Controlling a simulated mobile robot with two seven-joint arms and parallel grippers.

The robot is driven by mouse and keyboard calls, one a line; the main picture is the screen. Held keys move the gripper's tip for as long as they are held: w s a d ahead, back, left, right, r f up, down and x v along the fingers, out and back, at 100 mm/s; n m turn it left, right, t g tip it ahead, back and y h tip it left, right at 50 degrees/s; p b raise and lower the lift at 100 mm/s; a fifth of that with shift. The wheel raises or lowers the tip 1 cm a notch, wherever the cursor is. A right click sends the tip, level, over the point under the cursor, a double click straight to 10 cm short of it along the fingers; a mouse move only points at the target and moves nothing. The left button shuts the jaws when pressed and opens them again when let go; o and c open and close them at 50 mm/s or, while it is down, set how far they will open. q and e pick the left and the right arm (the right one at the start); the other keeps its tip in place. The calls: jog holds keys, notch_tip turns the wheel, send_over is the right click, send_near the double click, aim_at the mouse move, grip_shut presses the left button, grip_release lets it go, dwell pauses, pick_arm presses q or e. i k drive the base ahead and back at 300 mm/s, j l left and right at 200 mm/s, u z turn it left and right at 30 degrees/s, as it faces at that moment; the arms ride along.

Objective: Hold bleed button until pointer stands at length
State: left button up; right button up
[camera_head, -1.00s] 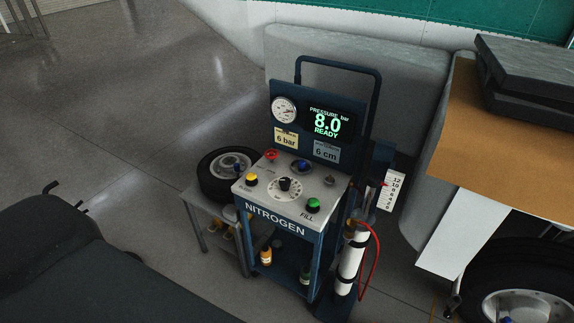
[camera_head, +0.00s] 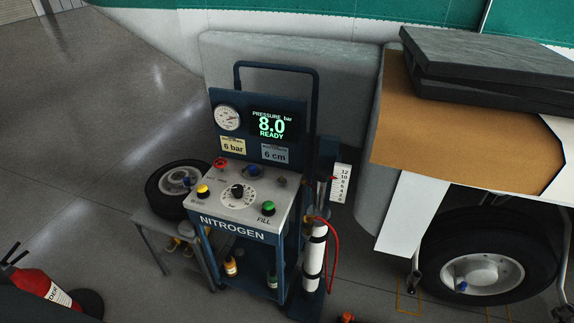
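The blue nitrogen cart (camera_head: 232,229) stands in the middle of the view. Its sloped panel has a yellow button (camera_head: 203,191) at the left, whose label is too small to read here, and a green button (camera_head: 268,208) above the word FILL. A dial knob (camera_head: 238,192) sits between them. The display (camera_head: 272,125) reads pressure 8.0 bar, READY. Cards read 6 bar (camera_head: 233,146) and 6 cm (camera_head: 275,153). A white scale (camera_head: 341,183) with a red pointer (camera_head: 334,178) stands right of the cart; the pointer appears near the upper numbers. Neither gripper shows.
A small wheel (camera_head: 179,185) lies on a low stand left of the cart. A white cylinder (camera_head: 315,256) with a red hose is at its right. A large aircraft wheel (camera_head: 482,272) is at the right. A red extinguisher (camera_head: 45,288) is at lower left. Floor at upper left is clear.

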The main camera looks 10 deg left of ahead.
aim_at(202, 189)
jog(key=z, duration=0.35)
jog(key=j+z, duration=0.3)
jog(key=j, duration=0.15)
jog(key=k+j+z, duration=0.1)
jog(key=j+z, duration=0.25)
jog(key=j, duration=0.35)
jog(key=k+j+z, duration=0.15)
jog(key=j, duration=0.5)
jog(key=k+j, duration=0.15)
jog(key=j, duration=0.25)
jog(key=k+j, duration=0.1)
jog(key=j, duration=0.3)
jog(key=k+j+z, duration=0.1)
jog(key=j, duration=0.35)
jog(key=k+j, duration=0.2)
jog(key=j, duration=0.2)
